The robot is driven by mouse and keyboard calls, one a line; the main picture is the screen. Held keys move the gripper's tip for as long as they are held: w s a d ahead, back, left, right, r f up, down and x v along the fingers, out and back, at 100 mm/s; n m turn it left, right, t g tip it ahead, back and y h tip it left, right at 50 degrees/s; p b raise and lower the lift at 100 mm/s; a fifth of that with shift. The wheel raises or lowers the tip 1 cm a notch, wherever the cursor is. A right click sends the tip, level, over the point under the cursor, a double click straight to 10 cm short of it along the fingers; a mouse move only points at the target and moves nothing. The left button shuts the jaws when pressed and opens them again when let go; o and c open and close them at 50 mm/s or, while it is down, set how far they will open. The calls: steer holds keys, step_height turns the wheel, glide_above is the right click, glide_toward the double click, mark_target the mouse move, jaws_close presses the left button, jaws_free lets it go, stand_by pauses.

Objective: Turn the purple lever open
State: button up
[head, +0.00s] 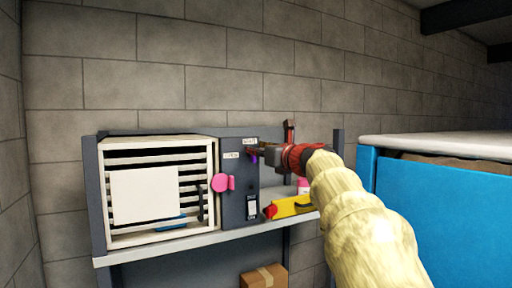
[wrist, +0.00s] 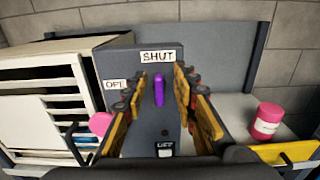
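The purple lever (wrist: 159,90) stands upright on the face of a dark grey control box (wrist: 140,65). Its upper end points toward a label reading SHUT (wrist: 158,57); a second label, partly hidden and seeming to read OPEN (wrist: 115,84), is to its left. In the head view the lever (head: 254,159) shows as a small purple bit beside my gripper (head: 262,152). In the wrist view my gripper (wrist: 160,105) is open, with one finger on each side of the lever. I cannot tell whether either finger touches it.
A white slatted louvre unit (head: 158,190) with a blank panel stands left of the box. A pink round knob (head: 221,183) sits on the box's left edge. A yellow tool (head: 289,207) and a pink jar (wrist: 267,120) are on the shelf (head: 205,242) to the right.

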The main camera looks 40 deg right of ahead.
steer(key=shift+w+r, duration=0.1)
steer(key=shift+w, duration=0.4)
steer(key=c, duration=0.3)
jaws_close()
